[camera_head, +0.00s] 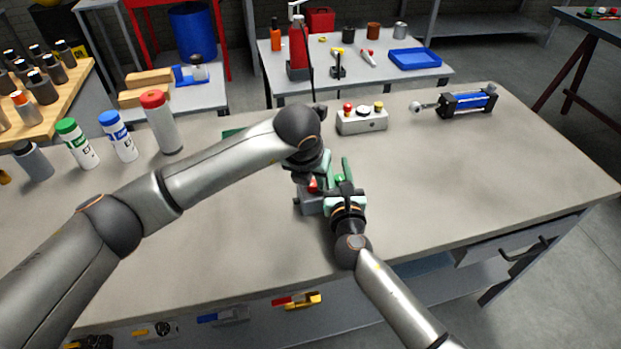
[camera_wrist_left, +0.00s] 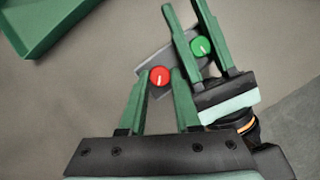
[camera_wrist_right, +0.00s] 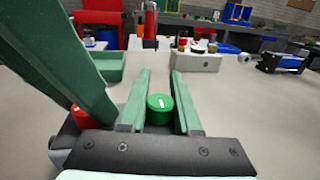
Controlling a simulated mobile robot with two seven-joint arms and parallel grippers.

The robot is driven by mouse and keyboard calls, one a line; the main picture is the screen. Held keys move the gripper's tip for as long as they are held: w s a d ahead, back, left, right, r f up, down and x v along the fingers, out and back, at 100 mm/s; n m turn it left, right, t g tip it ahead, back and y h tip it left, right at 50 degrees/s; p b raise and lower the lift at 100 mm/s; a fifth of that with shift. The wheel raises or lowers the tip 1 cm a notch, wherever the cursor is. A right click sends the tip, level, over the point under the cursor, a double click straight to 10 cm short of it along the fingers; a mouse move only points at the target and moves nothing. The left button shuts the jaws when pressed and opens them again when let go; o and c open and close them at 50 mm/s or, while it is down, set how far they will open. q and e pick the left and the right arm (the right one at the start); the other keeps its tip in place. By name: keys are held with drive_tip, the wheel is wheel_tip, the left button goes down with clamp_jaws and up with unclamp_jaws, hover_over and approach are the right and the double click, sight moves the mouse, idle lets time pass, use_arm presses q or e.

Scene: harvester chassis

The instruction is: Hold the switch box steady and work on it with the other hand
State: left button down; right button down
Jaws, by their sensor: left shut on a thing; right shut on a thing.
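The switch box (camera_head: 309,206) is a small grey box lying on the bench. It bears a red knob (camera_wrist_left: 159,77) and a green knob (camera_wrist_left: 201,47), each with a white mark. My left gripper (camera_head: 314,183) comes down from above and is shut on the red knob, one finger on each side. My right gripper (camera_head: 345,172) reaches in from the front and is shut on the green knob, which also shows between its fingers in the right wrist view (camera_wrist_right: 160,108). The two grippers are close beside each other and hide much of the box.
A green tray (camera_wrist_left: 44,22) lies behind my left arm. A pale box with buttons (camera_head: 362,123) and a blue cylinder (camera_head: 468,102) stand at the back. White bottles (camera_head: 117,136) are at the left. The bench right of the grippers is clear.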

use_arm(q)
drive_tip(key=n+y, duration=0.1)
drive_tip(key=n, duration=0.3)
drive_tip(key=shift+d+n+y, duration=0.2)
drive_tip(key=shift+n+y, duration=0.1)
drive_tip(key=shift+y, duration=0.1)
drive_tip(key=shift+w+d+n+y, duration=0.1)
drive_tip(key=shift+n+y, duration=0.6)
drive_tip(key=shift+n, duration=1.2)
drive_tip(key=c, duration=0.6)
unclamp_jaws()
drive_tip(key=shift+d, duration=0.1)
